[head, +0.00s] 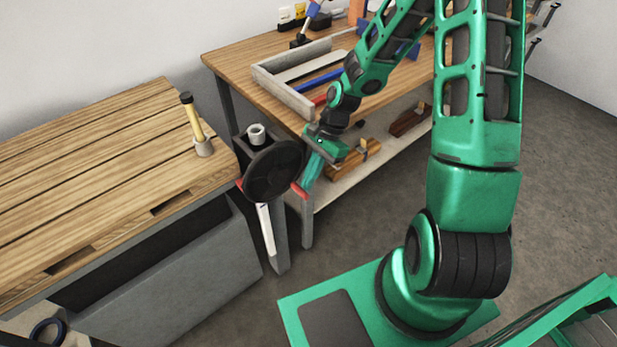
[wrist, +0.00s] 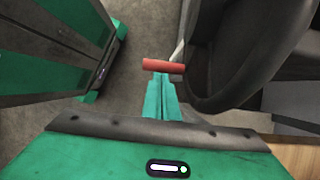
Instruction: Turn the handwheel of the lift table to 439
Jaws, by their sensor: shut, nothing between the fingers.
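The dark round handwheel (head: 273,171) stands at the corner of the wooden-topped table, tilted towards the head camera. A red handle (head: 299,190) sticks out at its lower right; another red piece (head: 240,184) shows at its left edge. My gripper (head: 307,182) is shut and empty, its fingertips close beside the right red handle. In the wrist view the green fingers (wrist: 161,98) end just at the red handle (wrist: 163,66); I cannot tell whether they touch. The wheel rim (wrist: 245,60) fills the right of that view. No number can be read.
The plank table (head: 90,150) at left carries a yellow-handled tool (head: 194,120) in a grey holder. A white strip (head: 266,230) hangs below the wheel. Behind, a workbench (head: 235,58) holds a grey tray (head: 292,98); its lower shelf (head: 340,187) lies near my gripper. The floor at right is clear.

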